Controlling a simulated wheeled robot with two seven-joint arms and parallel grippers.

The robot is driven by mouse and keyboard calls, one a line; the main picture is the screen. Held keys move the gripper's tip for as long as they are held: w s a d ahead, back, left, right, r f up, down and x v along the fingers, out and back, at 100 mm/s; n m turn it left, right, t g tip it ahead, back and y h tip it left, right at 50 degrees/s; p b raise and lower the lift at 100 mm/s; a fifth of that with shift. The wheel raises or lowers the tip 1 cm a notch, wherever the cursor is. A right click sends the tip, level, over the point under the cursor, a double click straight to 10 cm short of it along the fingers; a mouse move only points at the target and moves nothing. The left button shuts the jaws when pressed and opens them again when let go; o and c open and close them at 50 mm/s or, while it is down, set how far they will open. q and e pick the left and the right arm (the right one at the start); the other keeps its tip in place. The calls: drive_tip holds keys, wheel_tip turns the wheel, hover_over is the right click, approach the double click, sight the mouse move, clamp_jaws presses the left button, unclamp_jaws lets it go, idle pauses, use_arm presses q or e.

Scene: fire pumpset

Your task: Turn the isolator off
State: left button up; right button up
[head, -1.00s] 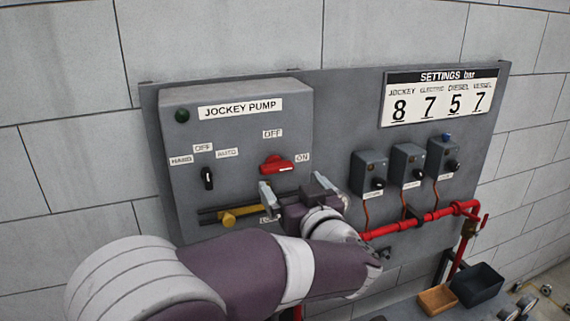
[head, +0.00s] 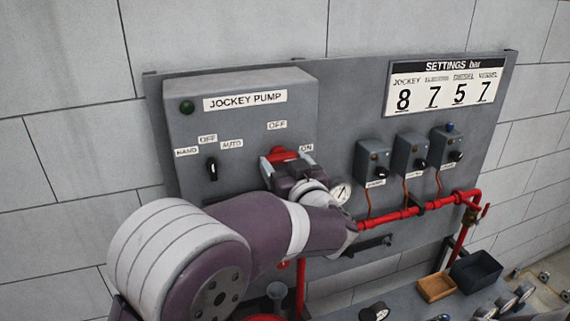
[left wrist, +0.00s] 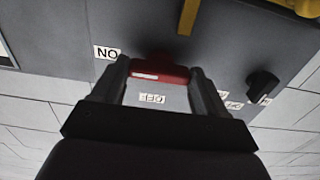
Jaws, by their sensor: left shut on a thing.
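The red isolator handle (head: 284,154) is on the front of the grey jockey pump panel (head: 240,130), between the OFF label (head: 277,125) and the ON label (head: 306,148). My left gripper (head: 285,158) is shut on the handle, one finger at each end, and covers part of it in the head view. In the left wrist view, which is upside down, the red handle (left wrist: 160,72) lies between the two fingers (left wrist: 160,85). It runs sideways, its left end near the ON label (left wrist: 106,53). The OFF label (left wrist: 152,98) shows below it. My right gripper is not in view.
A black selector knob (head: 211,169) with HAND, OFF and AUTO labels is left of the isolator. Small grey switch boxes (head: 412,154), a red pipe (head: 400,215) and a gauge (head: 340,191) are at the right. A brown tray (head: 436,288) and a dark tray (head: 475,270) stand below right.

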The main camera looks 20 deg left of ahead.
use_arm(q)
drive_tip(key=n+b, duration=0.2)
drive_tip(key=shift+f+b, duration=0.25)
drive_tip(key=shift+b, duration=0.05)
drive_tip(key=shift+n+b, duration=7.05)
drive_tip(key=shift+n, duration=0.95)
drive_tip(key=shift+r, duration=0.1)
drive_tip(key=o, duration=0.9)
drive_tip(key=shift+o, duration=0.8)
drive_tip(key=shift+s+r, duration=0.15)
